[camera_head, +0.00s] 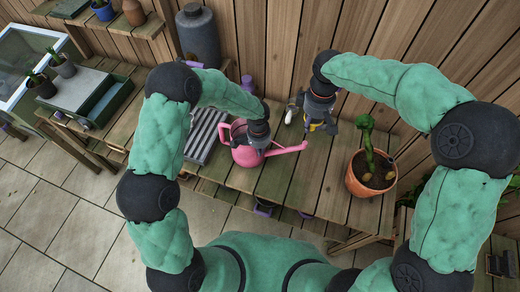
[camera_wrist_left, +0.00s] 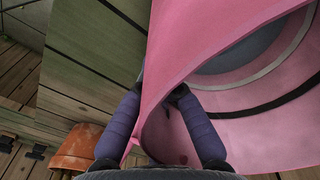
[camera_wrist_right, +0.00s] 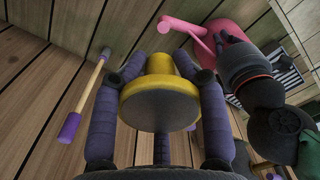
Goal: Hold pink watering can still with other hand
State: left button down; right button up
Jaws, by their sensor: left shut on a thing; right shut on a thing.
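The pink watering can (camera_head: 244,157) stands on the wooden bench, its spout (camera_head: 288,150) pointing right. My left gripper (camera_head: 255,140) is over it, shut on its wall. In the left wrist view the pink wall (camera_wrist_left: 180,60) passes between the fingers (camera_wrist_left: 165,110). My right gripper (camera_head: 322,118) is right of the can, apart from it, shut on a yellow thing with a dark grey round end (camera_wrist_right: 158,104). What this thing is, I cannot tell. The can's spout (camera_wrist_right: 175,24) also shows in the right wrist view.
A terracotta pot with a green plant (camera_head: 369,178) stands on the bench at right. A striped grey tray (camera_head: 205,137) lies left of the can. A purple-ended stick tool (camera_wrist_right: 86,96) lies near my right gripper. A grey tank (camera_head: 198,38) is behind. The front bench boards are clear.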

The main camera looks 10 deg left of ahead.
dwell(0.5)
send_over(305, 143)
jog(key=shift+f, duration=2.05)
jog(key=shift+f, duration=0.1)
jog(key=shift+f, duration=2)
pick_arm(q)
jog(key=shift+s, duration=0.1)
pick_arm(e)
jog(key=shift+f, duration=1.6)
pick_arm(q)
jog(key=shift+f, duration=0.1)
pick_arm(e)
jog(key=o, duration=1)
jog(key=shift+o, duration=0.2)
